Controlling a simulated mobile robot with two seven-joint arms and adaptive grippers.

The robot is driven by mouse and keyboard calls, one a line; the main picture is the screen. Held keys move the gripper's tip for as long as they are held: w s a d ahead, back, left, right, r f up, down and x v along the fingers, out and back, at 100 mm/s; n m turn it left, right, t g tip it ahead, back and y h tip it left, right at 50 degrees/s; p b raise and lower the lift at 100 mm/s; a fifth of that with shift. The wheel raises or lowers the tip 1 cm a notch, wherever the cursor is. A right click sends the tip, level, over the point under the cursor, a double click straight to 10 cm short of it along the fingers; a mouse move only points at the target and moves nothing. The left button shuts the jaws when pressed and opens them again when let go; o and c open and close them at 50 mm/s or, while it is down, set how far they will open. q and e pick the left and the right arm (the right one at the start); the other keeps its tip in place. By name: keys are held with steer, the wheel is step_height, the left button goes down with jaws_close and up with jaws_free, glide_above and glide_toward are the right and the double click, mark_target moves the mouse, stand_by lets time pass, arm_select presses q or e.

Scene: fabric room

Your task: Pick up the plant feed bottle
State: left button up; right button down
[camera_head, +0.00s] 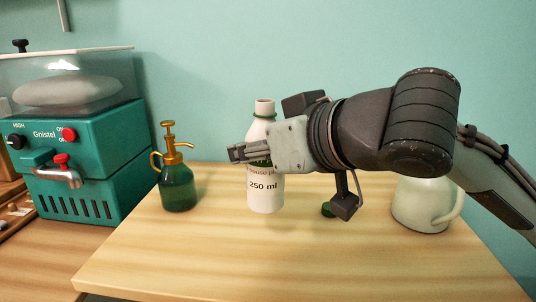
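The plant feed bottle (265,192) is white, with a label reading "250 ml". It stands upright on the light wooden table, and its neck shows without a cap. My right gripper (240,152) reaches in from the right at the height of the bottle's upper body and hides part of it. Its fingers point left and extend past the bottle's left side. Whether they are around the bottle or only in front of it, and open or shut, I cannot tell. My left gripper is not in view.
A dark green spray bottle (178,188) with a brass pump stands left of the bottle. A pale green jug (420,208) stands at the right, partly behind my arm. A small green cap (327,210) lies between. A teal machine (80,165) is at far left. The table front (270,265) is clear.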

steer(key=s+a+r, duration=0.3)
steer(key=a, duration=0.1)
steer(key=shift+a+r, duration=0.2)
steer(key=shift+a, duration=0.2)
stand_by(0.4)
